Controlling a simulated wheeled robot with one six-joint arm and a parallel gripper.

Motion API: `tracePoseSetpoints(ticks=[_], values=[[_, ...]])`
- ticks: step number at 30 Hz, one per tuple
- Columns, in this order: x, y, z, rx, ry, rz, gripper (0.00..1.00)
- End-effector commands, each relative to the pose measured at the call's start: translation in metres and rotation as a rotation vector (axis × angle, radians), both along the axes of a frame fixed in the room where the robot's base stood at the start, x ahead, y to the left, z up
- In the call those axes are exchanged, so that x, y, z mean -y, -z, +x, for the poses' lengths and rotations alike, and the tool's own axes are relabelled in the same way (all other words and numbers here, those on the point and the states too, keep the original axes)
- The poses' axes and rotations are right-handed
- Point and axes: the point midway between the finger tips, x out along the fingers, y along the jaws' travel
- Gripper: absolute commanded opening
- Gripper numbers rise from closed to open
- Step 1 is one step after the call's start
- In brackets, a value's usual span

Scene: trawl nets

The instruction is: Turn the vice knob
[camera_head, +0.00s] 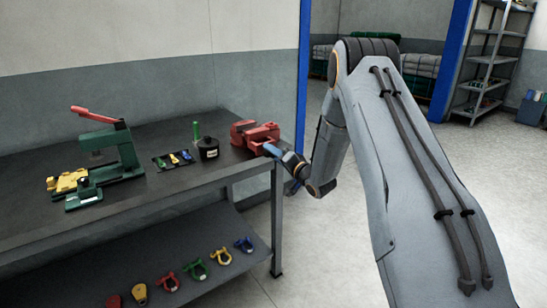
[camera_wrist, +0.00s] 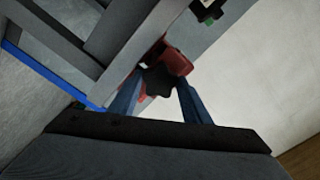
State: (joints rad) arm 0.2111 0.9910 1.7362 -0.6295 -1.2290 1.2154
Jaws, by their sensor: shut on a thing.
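The red vice (camera_head: 256,134) is fixed at the right end of the dark workbench in the head view. My gripper (camera_head: 272,149) reaches in from the right, with its blue fingers at the vice's front. In the wrist view the red vice (camera_wrist: 178,62) shows behind a dark, star-shaped vice knob (camera_wrist: 160,80). My gripper (camera_wrist: 157,92) has one blue finger on each side of the knob and is shut on it. The knob is hidden by my gripper in the head view.
On the workbench (camera_head: 150,190) stand a green press (camera_head: 118,150) with a red lever, a black round pot (camera_head: 208,149) and a mat with small coloured parts. Several coloured shackles lie on the lower shelf (camera_head: 180,262). Open floor lies right of the bench.

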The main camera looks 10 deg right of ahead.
Motion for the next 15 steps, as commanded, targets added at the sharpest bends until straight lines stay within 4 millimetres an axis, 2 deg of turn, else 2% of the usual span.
tracePoseSetpoints(ticks=[15], values=[[-0.0002,0.0010,0.0013,0.182,0.001,-0.457,0.21]])
